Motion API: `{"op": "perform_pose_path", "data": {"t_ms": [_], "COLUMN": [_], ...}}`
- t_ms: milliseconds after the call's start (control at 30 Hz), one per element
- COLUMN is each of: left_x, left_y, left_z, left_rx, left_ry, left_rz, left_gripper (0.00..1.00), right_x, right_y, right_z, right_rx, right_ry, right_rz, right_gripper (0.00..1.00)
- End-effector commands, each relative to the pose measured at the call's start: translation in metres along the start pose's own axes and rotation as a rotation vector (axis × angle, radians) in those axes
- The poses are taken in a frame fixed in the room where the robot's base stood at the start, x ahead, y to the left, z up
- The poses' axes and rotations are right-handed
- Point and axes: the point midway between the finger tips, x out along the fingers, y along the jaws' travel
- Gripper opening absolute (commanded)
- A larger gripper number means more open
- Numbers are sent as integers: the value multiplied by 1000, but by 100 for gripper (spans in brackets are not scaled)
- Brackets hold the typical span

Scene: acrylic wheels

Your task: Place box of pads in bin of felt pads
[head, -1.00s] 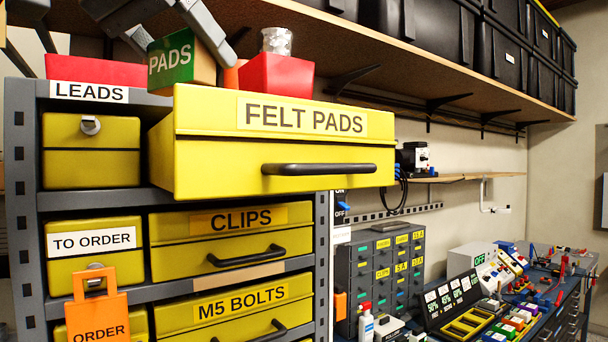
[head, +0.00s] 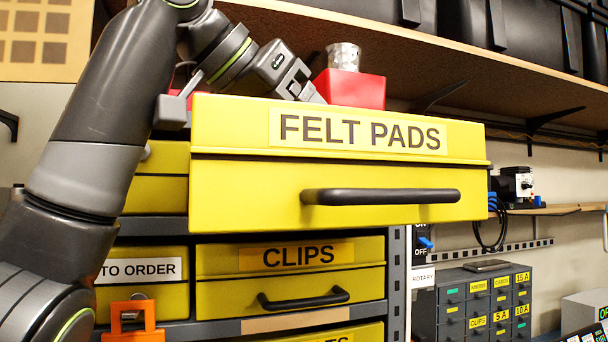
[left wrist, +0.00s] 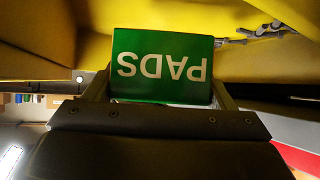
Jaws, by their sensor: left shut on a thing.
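The bin of felt pads (head: 340,195) is a yellow drawer with a black handle and a FELT PADS label, pulled out from the rack in the head view. My left gripper (left wrist: 163,82) is shut on the green-faced box of pads (left wrist: 162,66), its fingers at both sides. In the head view my left arm reaches over the drawer, and its fingertips and the box are hidden behind the drawer front. In the left wrist view yellow drawer walls (left wrist: 200,15) lie close around the box. I cannot tell whether the box touches the drawer's bottom. My right gripper is not in view.
A red bin (head: 350,88) with a clear jar (head: 343,56) stands on the rack top behind the drawer. A wooden shelf (head: 440,62) with black crates hangs above. The CLIPS drawer (head: 290,280) is below. Free space lies right of the open drawer.

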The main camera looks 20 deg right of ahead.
Motion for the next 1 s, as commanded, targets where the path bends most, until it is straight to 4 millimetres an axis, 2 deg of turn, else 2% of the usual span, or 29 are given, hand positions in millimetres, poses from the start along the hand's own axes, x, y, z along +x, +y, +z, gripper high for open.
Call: {"op": "perform_pose_path", "data": {"t_ms": [433, 933, 967, 1000], "left_x": [20, 25, 24, 24], "left_y": [0, 0, 0, 0], "left_z": [30, 38, 36, 36], "left_rx": [2, 0, 0, 0], "left_ry": [1, 1, 1, 1], "left_rz": [0, -1, -1, 0], "left_gripper": [54, 54, 81, 86], "right_x": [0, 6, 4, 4], "right_y": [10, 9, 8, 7], "right_z": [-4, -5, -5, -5], "right_rx": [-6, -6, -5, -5], "right_ry": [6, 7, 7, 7], "right_rz": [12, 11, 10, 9], "right_gripper": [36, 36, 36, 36]}}
